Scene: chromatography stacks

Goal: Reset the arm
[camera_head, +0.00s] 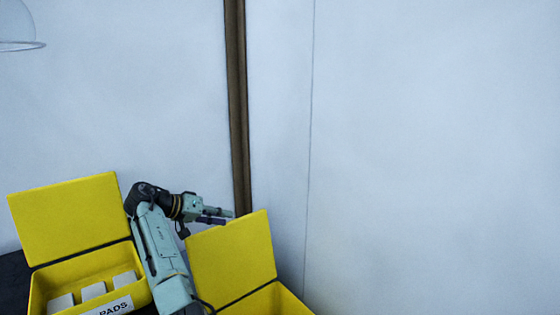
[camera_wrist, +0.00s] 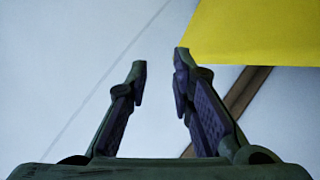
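My gripper (camera_head: 226,216) is at the end of my raised arm, between the open lids of two yellow boxes in the head view. Its tip is close to the right box's lid in that picture; I cannot tell whether they touch. In the wrist view my gripper (camera_wrist: 160,75) has its two fingers apart, with nothing between them but pale wall behind.
The left yellow box (camera_head: 140,292) stands open, holds several pale blocks and bears a label reading PADS. The right yellow box (camera_head: 232,258) is also open; its inside is mostly out of view. A brown post (camera_head: 236,90) runs down the pale wall. The right side looks clear.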

